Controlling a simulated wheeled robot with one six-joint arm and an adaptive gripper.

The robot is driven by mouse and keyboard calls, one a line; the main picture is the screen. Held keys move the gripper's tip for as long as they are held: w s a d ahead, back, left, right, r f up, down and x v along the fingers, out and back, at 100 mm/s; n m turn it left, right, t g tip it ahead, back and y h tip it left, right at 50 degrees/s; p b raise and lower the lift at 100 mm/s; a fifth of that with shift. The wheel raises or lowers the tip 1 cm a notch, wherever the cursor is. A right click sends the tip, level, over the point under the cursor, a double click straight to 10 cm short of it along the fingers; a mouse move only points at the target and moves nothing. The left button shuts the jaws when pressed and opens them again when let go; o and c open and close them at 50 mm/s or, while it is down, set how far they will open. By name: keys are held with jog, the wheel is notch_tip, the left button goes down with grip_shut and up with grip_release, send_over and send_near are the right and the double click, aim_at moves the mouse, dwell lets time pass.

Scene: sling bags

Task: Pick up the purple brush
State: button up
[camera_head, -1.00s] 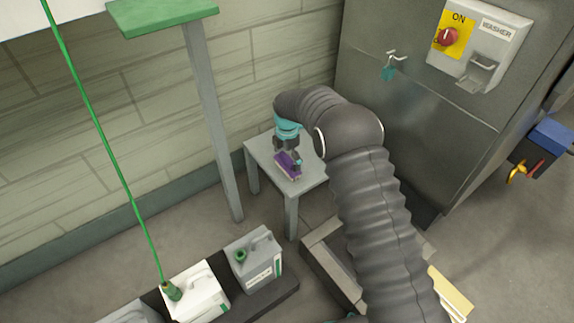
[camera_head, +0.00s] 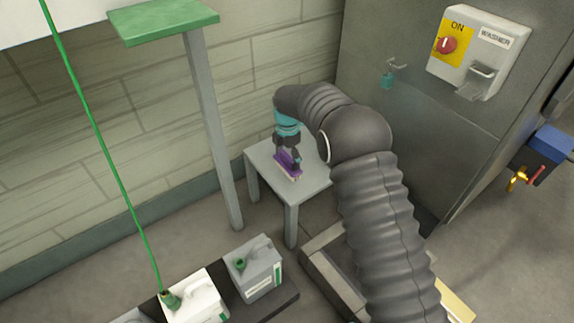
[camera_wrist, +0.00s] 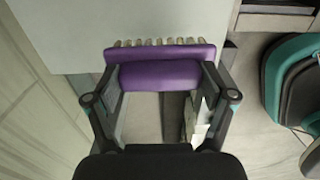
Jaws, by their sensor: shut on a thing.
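The purple brush (camera_head: 287,163) has a purple back and pale bristles. It is at the small grey table (camera_head: 262,158), with its bristles facing down. My gripper (camera_head: 288,157) comes down on it from above and is shut on it. In the wrist view the brush (camera_wrist: 160,68) lies across between the two fingers of my gripper (camera_wrist: 160,80), one at each end of the purple body. The pale bristles show along its far side, over the light table top (camera_wrist: 70,30). I cannot tell for sure whether the bristles touch the table.
A grey post with a green top (camera_head: 165,20) stands left of the table. White and grey canisters (camera_head: 254,268) stand on a dark base at lower left, with a green hose (camera_head: 95,130) running up. A metal cabinet (camera_head: 400,120) with a washer switch is at right.

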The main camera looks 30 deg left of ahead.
jog(key=w+d+r, duration=0.2)
jog(key=d+r, duration=0.4)
jog(key=d, duration=0.5)
jog(key=shift+w+r+b, duration=0.3)
jog(key=shift+w+r, duration=0.05)
jog(key=shift+w, duration=0.05)
jog(key=shift+d, duration=0.1)
